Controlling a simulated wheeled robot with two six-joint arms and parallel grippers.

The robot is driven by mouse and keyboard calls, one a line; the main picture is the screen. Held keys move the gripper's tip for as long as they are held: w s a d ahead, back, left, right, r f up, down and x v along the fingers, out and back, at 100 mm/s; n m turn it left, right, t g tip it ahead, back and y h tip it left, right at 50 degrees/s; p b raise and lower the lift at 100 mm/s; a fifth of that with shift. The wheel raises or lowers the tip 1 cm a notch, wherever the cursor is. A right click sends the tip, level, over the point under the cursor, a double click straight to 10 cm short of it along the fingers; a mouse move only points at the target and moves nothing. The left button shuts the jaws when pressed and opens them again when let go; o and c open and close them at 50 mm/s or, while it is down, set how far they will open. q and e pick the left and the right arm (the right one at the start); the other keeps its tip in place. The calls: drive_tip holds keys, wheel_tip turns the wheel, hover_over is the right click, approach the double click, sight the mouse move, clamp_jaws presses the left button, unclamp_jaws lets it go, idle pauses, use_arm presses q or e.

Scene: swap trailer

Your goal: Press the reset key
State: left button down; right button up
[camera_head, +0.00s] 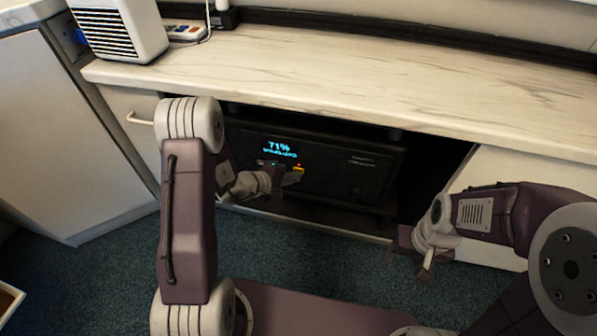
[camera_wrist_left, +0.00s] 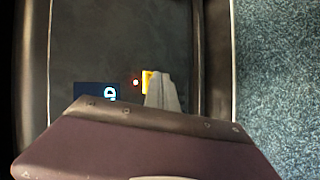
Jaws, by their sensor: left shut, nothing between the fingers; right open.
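A black power unit (camera_head: 345,170) sits in the open bay under the counter. Its lit display (camera_head: 280,149) reads 71%, with blurred text below. A small yellow key (camera_head: 299,169) is on its front; it also shows in the left wrist view (camera_wrist_left: 147,82), its label unreadable. My left gripper (camera_head: 290,178) is shut and empty, its fingertips at the yellow key and partly covering it; I cannot tell if they touch. In the left wrist view the fingertips (camera_wrist_left: 158,82) overlap the key beside a small lit dot (camera_wrist_left: 136,83). My right gripper (camera_head: 423,264) is open and empty, low before the counter.
A marble-look counter (camera_head: 350,72) runs above the bay. White cabinet fronts flank the bay. Dark carpet (camera_head: 110,275) covers the floor.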

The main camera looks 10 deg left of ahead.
use_arm(q)
drive_tip(key=shift+w, duration=0.45)
idle(0.6)
drive_tip(key=shift+s+b, duration=0.65)
drive_tip(key=shift+s, duration=0.2)
drive_tip(key=s+b, duration=0.2)
drive_tip(key=s, duration=0.3)
drive_tip(key=shift+a, duration=0.1)
idle(0.8)
